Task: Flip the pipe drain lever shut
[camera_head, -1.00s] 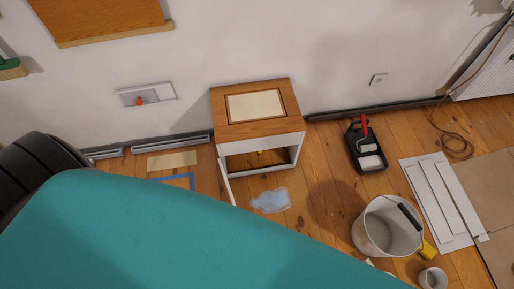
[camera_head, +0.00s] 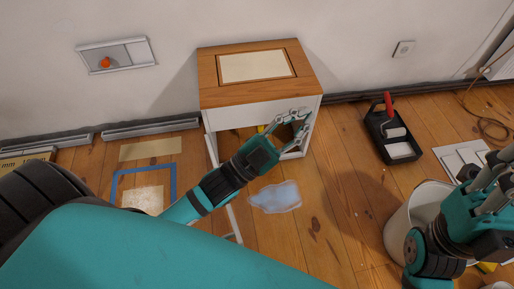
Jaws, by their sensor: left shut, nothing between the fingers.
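A white cabinet with a wooden top (camera_head: 210,94) stands against the wall, its front open. My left gripper (camera_head: 298,122) is shut and empty at the right side of this opening. A small yellow part (camera_head: 262,128) shows inside the cabinet, left of the gripper; most of it is hidden by my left arm, and I cannot tell whether it is the drain lever. My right gripper (camera_head: 496,178) is at the right edge, above the bucket; its fingertips are partly cut off and I cannot tell their opening.
A clear puddle (camera_head: 275,197) lies on the floor before the cabinet. A white bucket (camera_head: 399,225) stands at the right. A black paint tray (camera_head: 385,135) lies behind it. A wall recess (camera_head: 132,54) holds a small orange knob (camera_head: 104,63). Blue tape (camera_head: 116,187) marks the floor at left.

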